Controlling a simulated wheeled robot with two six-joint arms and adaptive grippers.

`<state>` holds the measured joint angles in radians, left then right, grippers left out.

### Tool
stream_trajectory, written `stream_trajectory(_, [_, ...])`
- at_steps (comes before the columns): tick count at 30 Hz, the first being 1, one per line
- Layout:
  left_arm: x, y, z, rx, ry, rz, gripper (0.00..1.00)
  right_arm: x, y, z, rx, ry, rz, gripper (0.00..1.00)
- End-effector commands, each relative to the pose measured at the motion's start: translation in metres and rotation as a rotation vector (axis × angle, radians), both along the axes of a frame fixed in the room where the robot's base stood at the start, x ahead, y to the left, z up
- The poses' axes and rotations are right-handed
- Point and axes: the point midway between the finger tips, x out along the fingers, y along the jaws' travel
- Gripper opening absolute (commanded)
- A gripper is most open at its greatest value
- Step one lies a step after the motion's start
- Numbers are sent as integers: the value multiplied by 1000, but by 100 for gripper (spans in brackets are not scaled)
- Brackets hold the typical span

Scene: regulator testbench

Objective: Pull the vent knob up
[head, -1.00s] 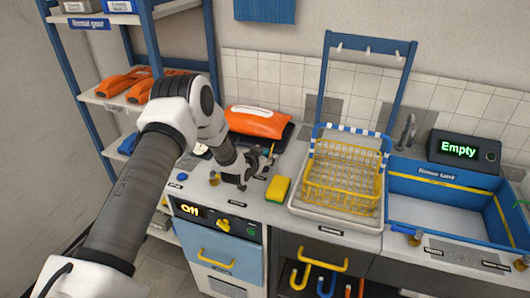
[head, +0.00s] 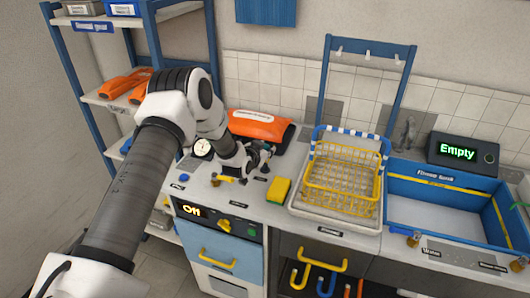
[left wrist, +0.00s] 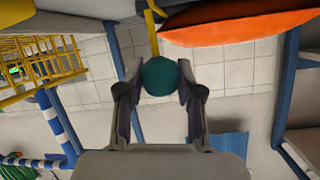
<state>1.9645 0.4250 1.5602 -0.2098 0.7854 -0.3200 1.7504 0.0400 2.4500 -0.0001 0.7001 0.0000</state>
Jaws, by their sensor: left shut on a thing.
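My left gripper (head: 264,160) is over the back of the counter, in front of the orange bag. In the left wrist view its two fingers (left wrist: 160,88) are shut on a teal round knob (left wrist: 160,75), one finger on each side. A round white gauge (head: 202,147) and a yellow lever (head: 222,180) are left of the gripper. My right gripper is not in view.
A yellow sponge (head: 279,190) lies just right of the gripper. The orange bag (head: 259,125) is behind it. A yellow wire basket (head: 342,180), a blue sink (head: 440,203) and a display reading "Empty" (head: 462,152) are to the right. A blue shelf rack (head: 120,100) stands left.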

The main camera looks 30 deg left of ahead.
Motion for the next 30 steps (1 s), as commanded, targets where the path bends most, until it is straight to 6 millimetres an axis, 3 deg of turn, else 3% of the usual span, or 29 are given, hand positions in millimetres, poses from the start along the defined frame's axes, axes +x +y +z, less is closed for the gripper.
stream_trajectory(7, [2,1,5,3,-12,1,0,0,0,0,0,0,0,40])
stream_trajectory(8, [2,1,5,3,-12,1,43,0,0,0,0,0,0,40])
stream_trajectory(9, [2,1,6,3,-13,1,57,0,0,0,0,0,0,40])
stream_trajectory(10, [2,1,5,3,-12,1,62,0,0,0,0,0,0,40])
stream_trajectory(22, [-7,0,7,-1,-8,2,62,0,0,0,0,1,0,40])
stream_trajectory(30, [-65,-10,30,-5,-7,3,62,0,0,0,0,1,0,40])
